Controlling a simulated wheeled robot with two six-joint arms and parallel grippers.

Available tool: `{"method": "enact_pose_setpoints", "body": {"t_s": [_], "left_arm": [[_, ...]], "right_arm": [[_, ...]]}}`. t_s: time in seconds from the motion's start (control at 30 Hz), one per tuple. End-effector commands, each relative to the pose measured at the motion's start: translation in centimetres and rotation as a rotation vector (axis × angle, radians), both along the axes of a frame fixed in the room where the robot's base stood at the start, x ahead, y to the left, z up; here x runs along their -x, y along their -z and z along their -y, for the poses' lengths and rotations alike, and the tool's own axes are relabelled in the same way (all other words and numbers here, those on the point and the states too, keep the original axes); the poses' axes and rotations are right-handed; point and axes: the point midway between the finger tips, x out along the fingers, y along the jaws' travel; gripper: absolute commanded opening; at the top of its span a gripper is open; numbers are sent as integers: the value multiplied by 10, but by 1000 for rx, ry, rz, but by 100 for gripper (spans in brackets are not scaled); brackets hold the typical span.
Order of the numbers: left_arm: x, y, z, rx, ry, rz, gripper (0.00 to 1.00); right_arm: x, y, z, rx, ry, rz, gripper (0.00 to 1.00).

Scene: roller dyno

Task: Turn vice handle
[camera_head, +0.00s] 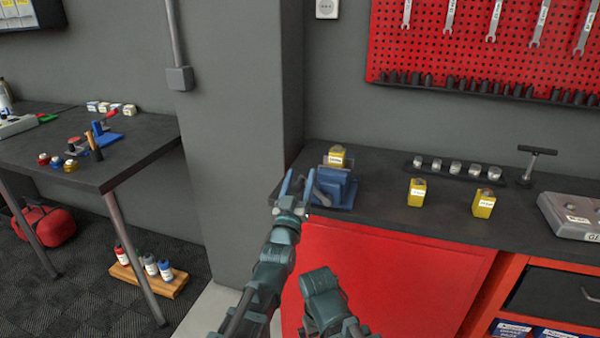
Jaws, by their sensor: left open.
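The blue vice (338,187) sits on the dark top of the red workbench, near its left end. My left gripper (298,182) is open, with its two fingers pointing up and away at the vice's left side, beside the bench's left edge. No object shows clearly between the fingers. My right gripper is not in view.
Yellow blocks (417,192) stand on the workbench (390,222), one behind the vice. A rack of silver sockets (455,170), a black T-handle tool (530,165) and a grey case (575,218) are right. A grey pillar (240,130) rises close to the left.

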Motion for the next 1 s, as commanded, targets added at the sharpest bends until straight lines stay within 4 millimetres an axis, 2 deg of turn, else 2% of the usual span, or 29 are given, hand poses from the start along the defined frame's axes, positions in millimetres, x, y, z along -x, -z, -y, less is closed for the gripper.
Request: {"method": "enact_pose_setpoints", "body": {"t_s": [0.27,0.6,1.0], "left_arm": [[-1,0,1,0,0,0,60],[-1,0,0,0,0,0,0],[-1,0,0,0,0,0,0]], "right_arm": [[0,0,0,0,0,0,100],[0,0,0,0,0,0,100],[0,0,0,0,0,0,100]]}}
